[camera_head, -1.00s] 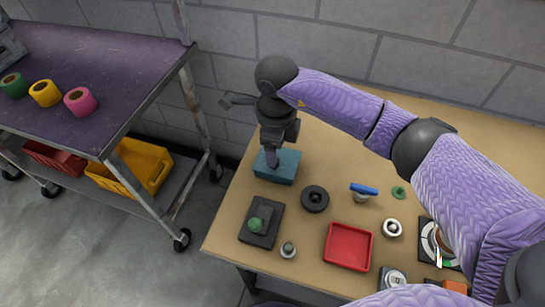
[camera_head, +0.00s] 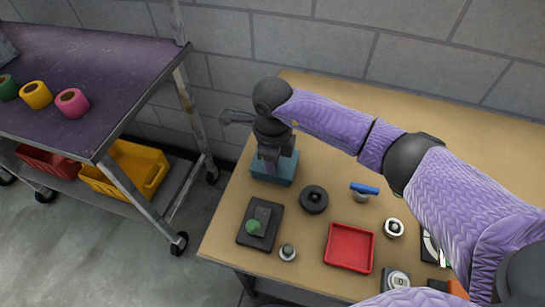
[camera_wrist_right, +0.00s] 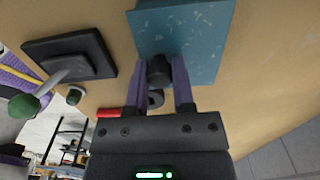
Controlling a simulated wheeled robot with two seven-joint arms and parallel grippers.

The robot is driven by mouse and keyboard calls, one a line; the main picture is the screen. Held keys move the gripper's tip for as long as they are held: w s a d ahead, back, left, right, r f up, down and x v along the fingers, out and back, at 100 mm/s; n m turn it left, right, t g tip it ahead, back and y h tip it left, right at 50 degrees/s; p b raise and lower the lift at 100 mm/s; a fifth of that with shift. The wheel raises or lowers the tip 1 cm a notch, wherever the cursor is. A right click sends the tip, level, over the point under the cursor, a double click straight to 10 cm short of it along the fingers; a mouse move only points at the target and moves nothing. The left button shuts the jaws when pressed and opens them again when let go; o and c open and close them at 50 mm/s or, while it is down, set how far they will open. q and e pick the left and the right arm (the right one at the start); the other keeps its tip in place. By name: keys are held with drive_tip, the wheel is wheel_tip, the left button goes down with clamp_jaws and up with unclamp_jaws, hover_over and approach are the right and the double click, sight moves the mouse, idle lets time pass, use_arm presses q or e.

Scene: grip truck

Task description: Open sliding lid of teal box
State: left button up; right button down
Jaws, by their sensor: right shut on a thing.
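The teal box (camera_head: 286,177) sits near the left end of the wooden table in the head view. Its speckled teal top fills the upper middle of the right wrist view (camera_wrist_right: 205,35). My right gripper (camera_head: 271,166) reaches down over the box and hides much of its top. In the right wrist view my right gripper (camera_wrist_right: 161,84) has its two fingers closed around a small dark knob (camera_wrist_right: 157,70) at the top of the box. I cannot tell from these frames whether the lid has slid. My left gripper is not in view.
A black ring (camera_head: 314,199), a dark block with a green-knobbed lever (camera_head: 259,238) and a red tray (camera_head: 349,248) lie near the box. Other small items sit further right. A purple-topped cart (camera_head: 95,105) stands beyond a gap at left.

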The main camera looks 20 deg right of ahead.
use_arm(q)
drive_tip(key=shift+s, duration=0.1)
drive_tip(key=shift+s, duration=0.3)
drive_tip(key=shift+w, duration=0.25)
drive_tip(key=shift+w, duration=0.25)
